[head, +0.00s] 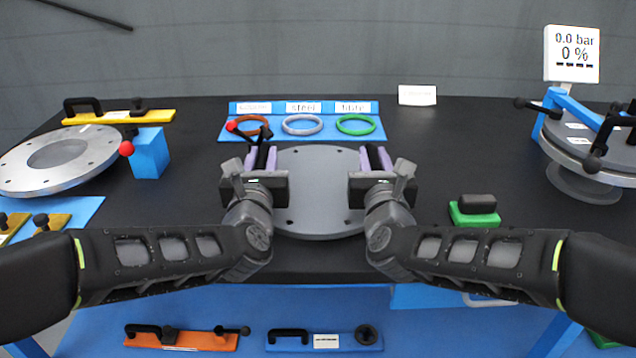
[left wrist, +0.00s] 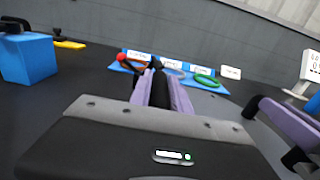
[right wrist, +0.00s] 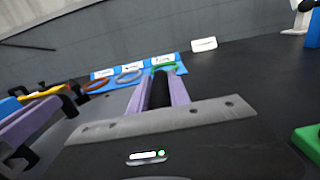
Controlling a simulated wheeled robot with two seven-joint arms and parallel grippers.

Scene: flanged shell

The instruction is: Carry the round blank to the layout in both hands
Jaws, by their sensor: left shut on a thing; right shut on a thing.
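The round blank (head: 318,190) is a grey disc with small holes near its edge, in the middle of the black table in the head view. My left gripper (head: 262,158) is at its left side and my right gripper (head: 376,158) at its right side, both with lilac fingers. Each is shut on a dark handle of the blank; the left wrist view shows a black bar (left wrist: 160,90) between the lilac fingers, and the right wrist view shows another (right wrist: 160,92). Whether the disc touches the table cannot be told. No marked layout is clearly identifiable.
A blue tray (head: 232,133) holds orange, grey and green rings behind the blank. A flanged disc (head: 20,180) and blue block (head: 150,153) stand left. A green block (head: 474,214) lies right, and a flanged assembly (head: 580,185) with a display (head: 572,53) stands far right.

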